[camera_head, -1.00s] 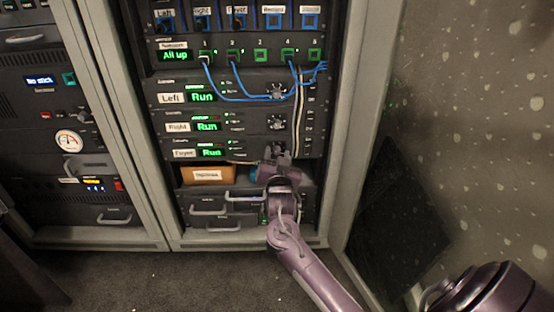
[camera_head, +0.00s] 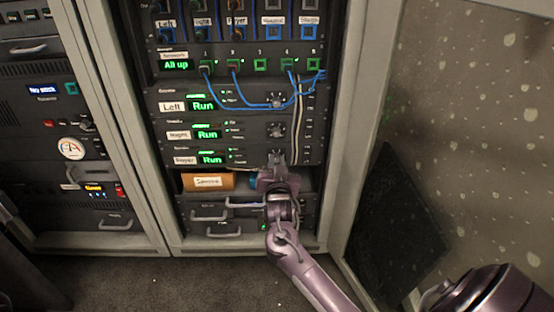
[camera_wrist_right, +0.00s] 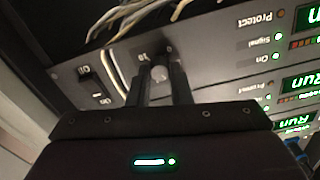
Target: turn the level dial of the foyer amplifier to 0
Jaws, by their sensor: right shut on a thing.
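The foyer amplifier (camera_head: 235,161) is the lowest of three alike rack units, with a "Foyer" label and a green "Run" display. My right gripper (camera_head: 276,158) reaches up from below to its right part and covers its level dial in the head view. In the right wrist view, which looks upside down, my two fingers (camera_wrist_right: 161,78) are shut on the level dial (camera_wrist_right: 160,73), a small knob with a pale grey face. The dial's pointer and the number it stands at cannot be read. My left gripper is not in view.
The Left amplifier dial (camera_head: 277,100) and Right amplifier dial (camera_head: 277,130) sit above. Blue cables (camera_head: 250,104) loop in front of the upper units, with pale cables (camera_head: 299,115) at right. An orange box (camera_head: 208,181) lies in the bay below, left of my gripper.

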